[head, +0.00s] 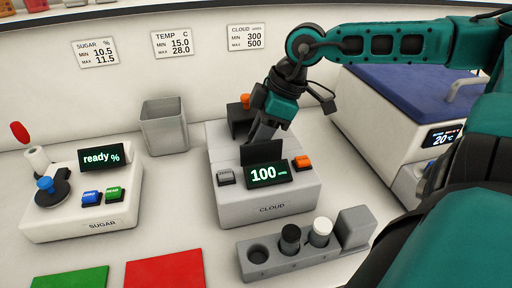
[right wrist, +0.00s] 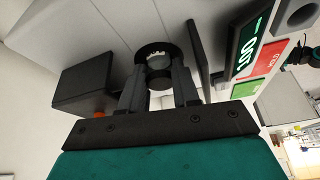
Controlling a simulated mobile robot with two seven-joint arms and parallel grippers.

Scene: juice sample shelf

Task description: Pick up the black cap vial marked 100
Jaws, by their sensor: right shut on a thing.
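My right gripper (head: 258,138) reaches down into the cloud meter (head: 270,211), behind its upright dark panel. The right wrist view shows its two fingers (right wrist: 158,82) closed around a dark round-topped vial (right wrist: 155,53) at the meter's round well. Pale marks show on the vial, but I cannot read them. The meter's display (head: 267,174) reads 100. A black cap vial (head: 290,236) and a white cap vial (head: 321,230) stand in the grey rack (head: 290,266) in front, and the rack's left hole is empty. My left gripper is not in view.
The sugar meter (head: 85,215) stands at left with its display reading "ready %". A grey open bin (head: 165,127) is behind. A green mat (head: 70,278) and a red mat (head: 165,270) lie in front. A blue-lidded box (head: 410,100) stands at right.

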